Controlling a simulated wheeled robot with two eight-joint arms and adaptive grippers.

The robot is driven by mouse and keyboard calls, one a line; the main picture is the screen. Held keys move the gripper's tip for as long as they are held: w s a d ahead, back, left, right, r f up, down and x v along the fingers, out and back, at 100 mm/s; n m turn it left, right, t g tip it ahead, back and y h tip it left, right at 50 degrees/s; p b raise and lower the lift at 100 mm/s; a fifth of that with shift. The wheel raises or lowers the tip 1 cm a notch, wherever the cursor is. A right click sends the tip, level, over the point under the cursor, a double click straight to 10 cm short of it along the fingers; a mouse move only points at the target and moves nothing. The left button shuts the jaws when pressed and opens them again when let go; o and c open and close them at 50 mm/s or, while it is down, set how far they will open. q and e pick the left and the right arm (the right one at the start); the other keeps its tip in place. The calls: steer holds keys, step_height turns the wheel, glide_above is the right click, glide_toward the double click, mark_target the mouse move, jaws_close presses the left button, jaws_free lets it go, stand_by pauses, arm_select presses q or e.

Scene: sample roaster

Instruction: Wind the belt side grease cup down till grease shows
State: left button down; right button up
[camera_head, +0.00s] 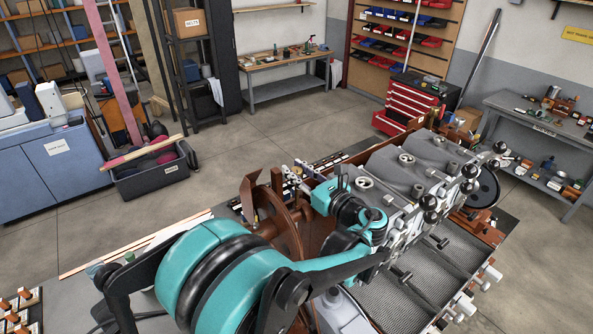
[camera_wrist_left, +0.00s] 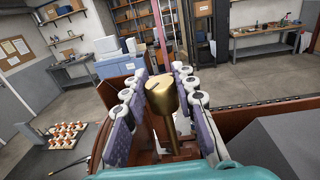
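A brass grease cup (camera_wrist_left: 161,92) with a dark mark on its cap stands upright on a brown fitting in the left wrist view. My left gripper (camera_wrist_left: 155,72) has its fingers on either side of the cup. They look open around it, and I cannot see a firm contact. In the head view my left gripper (camera_head: 293,180) is beside the brown belt wheel (camera_head: 283,232) at the near end of the sample roaster (camera_head: 405,160). The cup is not clear there. I see no grease around the cap. My right gripper is not in view.
The roaster's row of grey drums runs away to the right, above a mesh tray (camera_head: 398,297). A black crate (camera_head: 155,178) stands on the floor at left, by a blue cabinet (camera_head: 60,160). A red tool chest (camera_head: 408,100) stands behind. The middle floor is clear.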

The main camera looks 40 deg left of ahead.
arm_select(q)
steer(key=shift+m+t, duration=0.3)
steer(key=shift+t, duration=0.2)
steer(key=m+t+h, duration=0.1)
steer(key=m+t, duration=0.1)
steer(key=m+t+h, duration=0.1)
steer(key=t, duration=0.2)
steer(key=shift+s+a+m+h, duration=0.1)
steer(key=shift+s+m+h, duration=0.05)
steer(key=shift+m+h, duration=0.25)
steer(key=m+t+h, duration=0.3)
steer(key=t+h, duration=0.1)
steer(key=shift+m+p, duration=0.3)
steer(key=shift+p, duration=0.05)
steer(key=m+t+h, duration=0.2)
steer(key=m+h, duration=0.1)
steer(key=h, duration=0.1)
steer(key=shift+t, duration=0.4)
steer(key=shift+w+m+t+h+b, duration=0.2)
steer(key=shift+m+t+h+b, duration=0.35)
steer(key=shift+m+h, duration=0.95)
steer(key=shift+h, duration=0.6)
steer(key=c, duration=1.2)
jaws_free()
